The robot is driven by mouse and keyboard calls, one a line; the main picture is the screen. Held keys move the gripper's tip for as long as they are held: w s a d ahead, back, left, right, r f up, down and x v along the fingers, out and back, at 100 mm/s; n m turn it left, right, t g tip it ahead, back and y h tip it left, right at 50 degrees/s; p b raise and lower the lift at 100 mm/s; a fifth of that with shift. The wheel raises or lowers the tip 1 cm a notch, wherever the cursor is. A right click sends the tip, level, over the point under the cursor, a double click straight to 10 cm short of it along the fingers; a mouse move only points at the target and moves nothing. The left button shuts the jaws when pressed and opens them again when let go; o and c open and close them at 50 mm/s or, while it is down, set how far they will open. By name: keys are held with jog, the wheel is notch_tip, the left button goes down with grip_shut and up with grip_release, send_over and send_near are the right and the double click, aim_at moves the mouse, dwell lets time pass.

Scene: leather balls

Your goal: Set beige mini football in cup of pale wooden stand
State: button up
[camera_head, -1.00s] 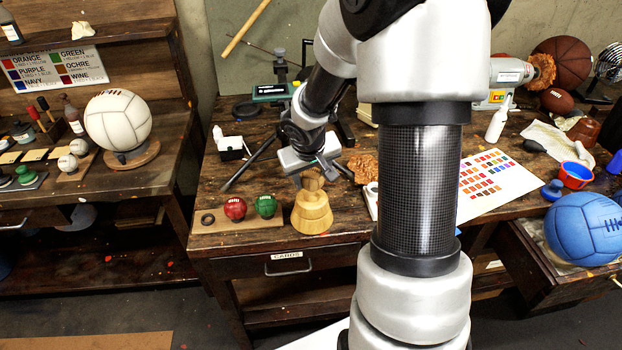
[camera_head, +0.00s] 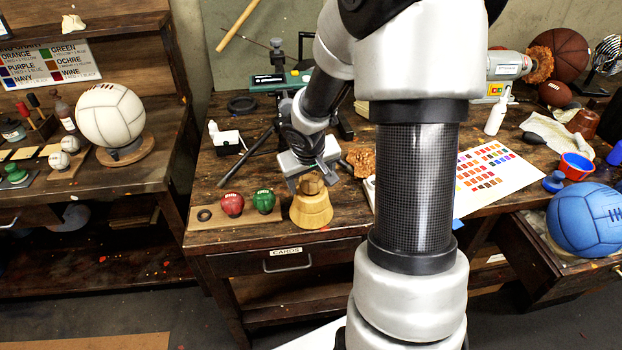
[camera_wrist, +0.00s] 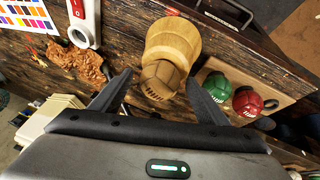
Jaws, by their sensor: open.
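The beige mini football (camera_head: 312,183), tan-brown with panel seams, sits at the top of the pale wooden stand (camera_head: 311,211) on the workbench. In the wrist view the ball (camera_wrist: 160,79) overlaps the stand's upper end (camera_wrist: 174,38) and appears to rest in its cup; the cup's rim is partly hidden by the ball. My gripper (camera_wrist: 160,76) is open, with one finger on each side of the ball and visible gaps between. In the head view my gripper (camera_head: 312,178) is right at the ball, above the stand.
A red ball (camera_head: 232,204) and a green ball (camera_head: 263,201) sit on a wooden board (camera_head: 213,224) just left of the stand. A brown crumpled lump (camera_head: 362,161) lies to the right. The bench's front edge is close to the stand.

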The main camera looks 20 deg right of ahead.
jog(key=shift+r, duration=0.25)
jog(key=p+v, duration=0.4)
jog(key=v, duration=0.7)
jog(key=shift+s+r+p, duration=0.15)
jog(key=shift+r+p, duration=0.15)
